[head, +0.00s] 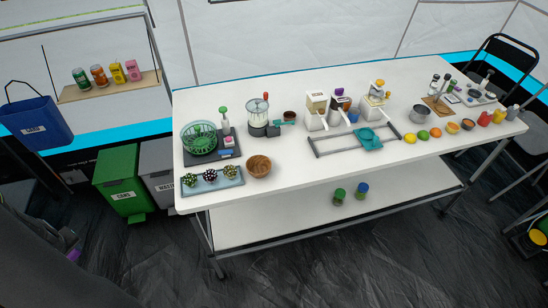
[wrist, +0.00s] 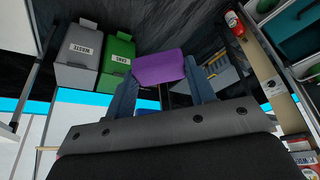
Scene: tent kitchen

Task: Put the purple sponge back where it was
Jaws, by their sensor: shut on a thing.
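The purple sponge (wrist: 158,66) is in the wrist view, held between the two blue-grey fingers of my gripper (wrist: 162,78). My gripper is shut on it. The sponge is tilted and its face is turned toward the camera; its lower edge is partly hidden by the gripper body. In the head view, a small purple patch (head: 74,254) shows at the lower left beside a dark shape, too small and covered to be sure of. No empty spot for a sponge can be made out with certainty.
A white table (head: 290,190) holds a green basket (head: 199,139), a wooden bowl (head: 259,166) and several gadgets. Green (head: 122,184) and grey (head: 157,170) bins stand left of it.

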